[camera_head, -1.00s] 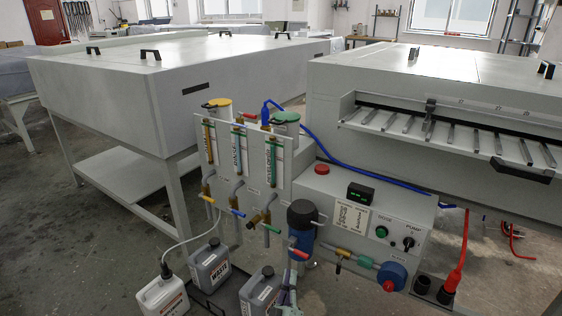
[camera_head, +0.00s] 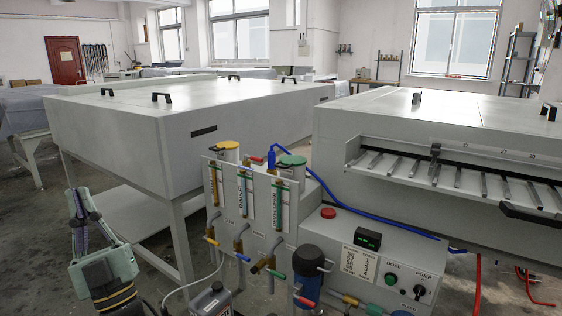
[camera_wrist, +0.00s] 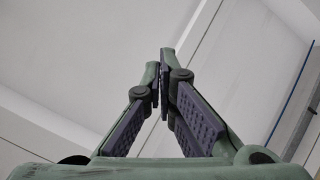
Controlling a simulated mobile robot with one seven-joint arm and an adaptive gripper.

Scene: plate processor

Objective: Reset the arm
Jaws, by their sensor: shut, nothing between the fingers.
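My gripper (camera_head: 73,192) shows at the lower left in the head view, pointing up, in front of the legs of the large grey cabinet. Its green and dark fingers are closed together at the tips and hold nothing. In the wrist view my gripper (camera_wrist: 164,60) also shows shut and empty, against pale ceiling or wall surfaces. It touches no object in either view.
A grey cabinet on legs (camera_head: 185,145) stands behind my gripper. To the right are a dosing panel with valves (camera_head: 243,195), a control box (camera_head: 375,265), a blue filter housing (camera_head: 308,270) and a processor with a slatted feed (camera_head: 430,120). Grey floor (camera_head: 30,240) is open at left.

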